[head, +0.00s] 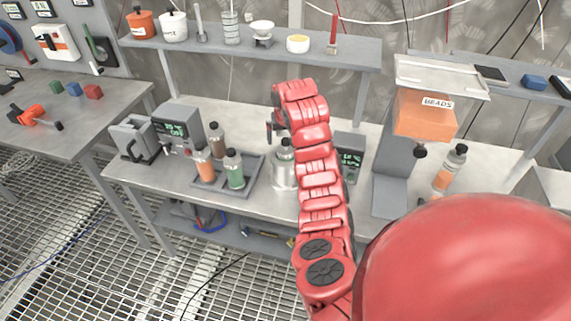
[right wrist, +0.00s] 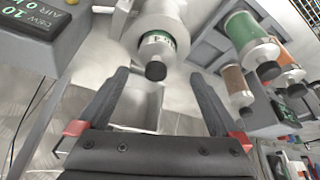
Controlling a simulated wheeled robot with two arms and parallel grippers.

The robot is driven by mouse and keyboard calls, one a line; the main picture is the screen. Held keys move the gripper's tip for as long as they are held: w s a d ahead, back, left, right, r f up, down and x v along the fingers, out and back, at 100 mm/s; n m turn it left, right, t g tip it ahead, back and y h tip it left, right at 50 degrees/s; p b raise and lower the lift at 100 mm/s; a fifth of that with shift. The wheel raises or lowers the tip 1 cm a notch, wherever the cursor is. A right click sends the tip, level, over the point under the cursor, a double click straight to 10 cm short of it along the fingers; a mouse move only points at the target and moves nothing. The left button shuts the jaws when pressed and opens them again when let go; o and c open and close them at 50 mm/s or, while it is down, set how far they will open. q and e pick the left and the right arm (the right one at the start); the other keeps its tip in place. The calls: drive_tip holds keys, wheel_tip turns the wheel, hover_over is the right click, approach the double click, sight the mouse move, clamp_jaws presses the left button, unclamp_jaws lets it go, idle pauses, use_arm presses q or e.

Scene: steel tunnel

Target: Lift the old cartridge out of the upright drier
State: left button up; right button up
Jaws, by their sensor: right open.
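The upright drier (head: 284,174) is a pale metal cylinder on the bench, partly covered by my right arm in the head view. The old cartridge stands upright in it; its dark cap (head: 285,142) shows at the top. In the right wrist view the drier (right wrist: 165,14) is at the top centre, with the cartridge's black cap (right wrist: 156,71) and a green band facing the camera. My right gripper (right wrist: 160,76) is open, its fingertips on either side of the cap in the picture; contact is not visible. In the head view this gripper (head: 271,131) is mostly hidden by its wrist.
A grey tray (head: 207,181) left of the drier holds brown, orange and green bottle-like cartridges. A display box (head: 349,160) stands close right of the drier. A bead hopper (head: 425,118) is further right; a shelf (head: 270,52) runs behind.

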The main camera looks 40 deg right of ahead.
sight(286, 142)
drive_tip(key=p+x, duration=0.2)
drive_tip(key=x, duration=0.1)
drive_tip(key=p+x, duration=0.1)
drive_tip(key=x, duration=0.1)
drive_tip(key=shift+d+r, duration=0.1)
drive_tip(key=shift+d, duration=0.15)
drive_tip(key=shift+d+f, duration=0.1)
drive_tip(key=shift+f, duration=0.35)
clamp_jaws()
